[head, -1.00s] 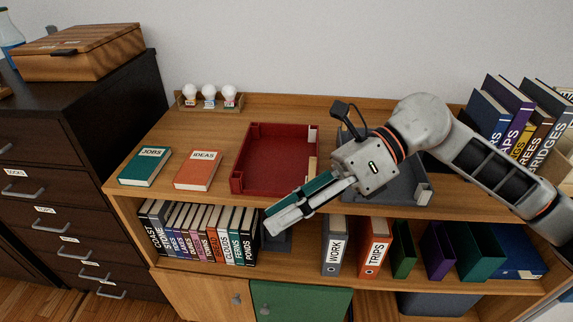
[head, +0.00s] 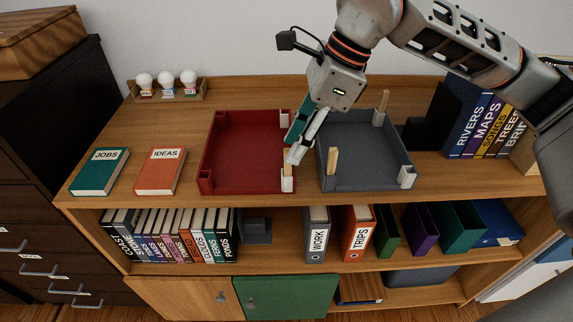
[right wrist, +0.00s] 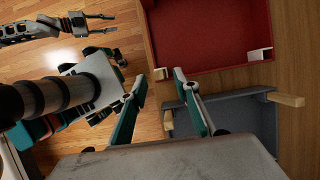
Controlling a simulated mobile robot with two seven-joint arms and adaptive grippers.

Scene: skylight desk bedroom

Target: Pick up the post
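A light wooden post (head: 333,161) stands at the front left corner of the grey tray (head: 365,165). Another wooden post (head: 383,102) stands at its back right corner. A tan piece (head: 287,168) shows at the front right corner of the red tray (head: 245,150), beside a white corner piece. My right gripper (head: 293,155) points down over the gap between the trays, close to that corner. My left gripper (right wrist: 104,22) shows at the upper left there, fingers apart, away from the trays.
A teal JOBS book (head: 100,172) and an orange IDEAS book (head: 161,172) lie left of the red tray. A bulb rack (head: 168,92) stands behind. Upright books (head: 480,125) stand at the right. Shelves below hold books and binders.

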